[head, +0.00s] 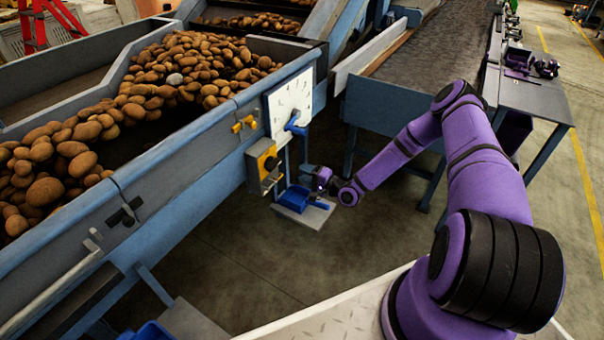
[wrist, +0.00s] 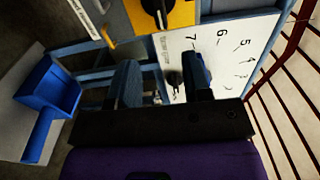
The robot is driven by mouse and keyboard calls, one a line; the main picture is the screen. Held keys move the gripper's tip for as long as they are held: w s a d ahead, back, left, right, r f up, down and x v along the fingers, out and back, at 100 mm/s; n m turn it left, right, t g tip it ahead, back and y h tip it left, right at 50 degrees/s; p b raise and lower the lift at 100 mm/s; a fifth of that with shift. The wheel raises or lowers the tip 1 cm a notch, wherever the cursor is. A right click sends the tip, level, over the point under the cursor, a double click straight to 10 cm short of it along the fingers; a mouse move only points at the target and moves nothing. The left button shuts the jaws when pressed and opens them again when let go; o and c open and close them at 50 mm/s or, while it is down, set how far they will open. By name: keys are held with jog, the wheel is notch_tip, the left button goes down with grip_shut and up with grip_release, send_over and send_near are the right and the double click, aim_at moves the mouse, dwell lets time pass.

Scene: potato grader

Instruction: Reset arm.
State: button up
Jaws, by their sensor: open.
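My purple arm reaches in from the right, and my gripper (head: 318,183) is in front of the grader's side, close to the control panel. In the wrist view my gripper (wrist: 160,86) is open, its two dark fingers apart with nothing seen held between them. A white dial plate (head: 290,103) with a blue pointer (head: 296,127) is on the grader above my gripper. The dial plate (wrist: 232,42) lies behind the right finger in the wrist view, with numbers 5, 6 and 7 readable. A yellow box (head: 262,160) with a black knob (wrist: 155,10) is beside it.
A blue scoop (head: 295,198) rests on a grey plate (head: 314,217) just below my gripper; it also shows in the wrist view (wrist: 48,88). Potatoes (head: 150,85) fill the grader hopper at left. A conveyor (head: 430,55) stands behind. Floor below is open.

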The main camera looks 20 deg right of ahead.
dwell(0.3)
jog(key=w+d+r+n+g+h, duration=0.1)
jog(key=d+r+n+g+h, duration=0.2)
jog(key=r, duration=0.6)
jog(key=w+d+r+n+g+h, duration=0.1)
jog(key=w+r+n+g+h, duration=0.2)
jog(key=r, duration=0.5)
jog(key=s+r+n+g+h, duration=0.15)
jog(key=s+r, duration=0.25)
jog(key=r, duration=0.6)
jog(key=s+r+n+h, duration=0.25)
jog(key=s+r, duration=0.25)
jog(key=r, duration=0.5)
jog(key=s+a+r+h, duration=0.2)
jog(key=s+r+h, duration=0.1)
jog(key=s+r, duration=1.15)
jog(key=s+a+r+g+y, duration=0.1)
jog(key=s, duration=0.9)
jog(key=s+a+r+n+g+y, duration=0.1)
jog(key=s+a, duration=0.1)
jog(key=s, duration=0.9)
jog(key=shift+a+r, duration=0.2)
jog(key=shift+r, duration=0.15)
jog(key=shift+w+a, duration=0.1)
